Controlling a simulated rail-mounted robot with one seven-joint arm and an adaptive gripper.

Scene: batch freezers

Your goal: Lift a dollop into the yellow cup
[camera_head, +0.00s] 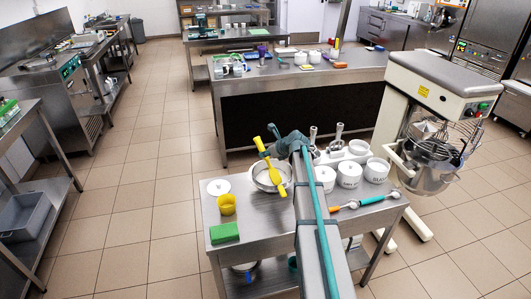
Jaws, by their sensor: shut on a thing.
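The yellow cup (227,205) stands upright on the left part of the near steel table. My gripper (273,148) is above the table, at the end of my arm, shut on a long yellow utensil (269,166) that looks like a spatula. The utensil slants down to the right, its lower end over or in a metal bowl (257,183). I cannot tell whether it touches the bowl or carries anything. The bowl's contents are not clear. The bowl is to the right of the cup and a little behind it.
A green sponge (225,233) lies in front of the cup, and a white round dish (218,187) behind it. A mixer (436,120) is at the right.

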